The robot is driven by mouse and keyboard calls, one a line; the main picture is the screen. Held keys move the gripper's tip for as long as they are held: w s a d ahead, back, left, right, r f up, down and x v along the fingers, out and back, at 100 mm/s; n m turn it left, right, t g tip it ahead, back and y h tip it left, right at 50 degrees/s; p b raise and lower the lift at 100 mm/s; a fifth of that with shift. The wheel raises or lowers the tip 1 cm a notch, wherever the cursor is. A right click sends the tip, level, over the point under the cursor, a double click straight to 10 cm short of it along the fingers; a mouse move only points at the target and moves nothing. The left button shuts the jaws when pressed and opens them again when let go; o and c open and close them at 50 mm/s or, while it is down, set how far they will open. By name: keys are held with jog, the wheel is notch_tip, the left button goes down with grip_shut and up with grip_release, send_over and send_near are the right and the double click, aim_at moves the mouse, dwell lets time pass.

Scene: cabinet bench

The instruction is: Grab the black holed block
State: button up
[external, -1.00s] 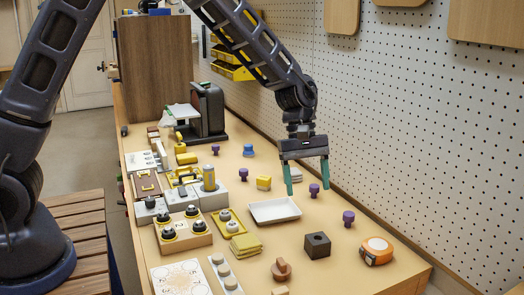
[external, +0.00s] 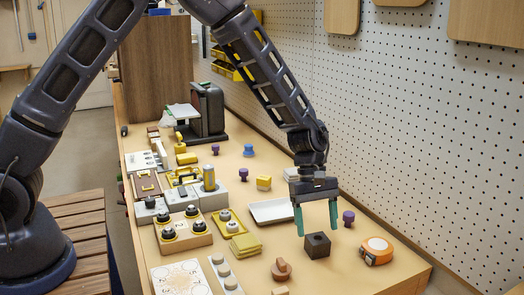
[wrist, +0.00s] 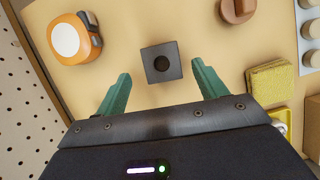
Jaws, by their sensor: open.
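The black holed block (external: 317,246) is a small dark cube with a round hole in its top. It sits upright on the bench, and in the wrist view (wrist: 161,63) it lies ahead of and between the two fingertips. My gripper (external: 317,232) has green fingers that are spread apart and empty. In the external view the fingers hang just above and behind the block. In the wrist view my gripper (wrist: 160,82) shows a finger on each side, with the block apart from both.
An orange tape measure (external: 377,250) lies right of the block. A white tray (external: 270,212) is behind it, and a purple knob (external: 348,218) stands behind right. A brown round piece (external: 281,270) is in front left, and yellow sponges (external: 245,245) lie to the left. Bare bench surrounds the block.

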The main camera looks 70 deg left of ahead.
aim_at(318, 240)
jog(key=x, duration=0.4)
jog(key=shift+s+d+f, duration=0.1)
jog(key=shift+s+f, duration=0.05)
jog(key=shift+f, duration=0.1)
jog(key=c, duration=1.1)
jog(key=shift+o, duration=0.2)
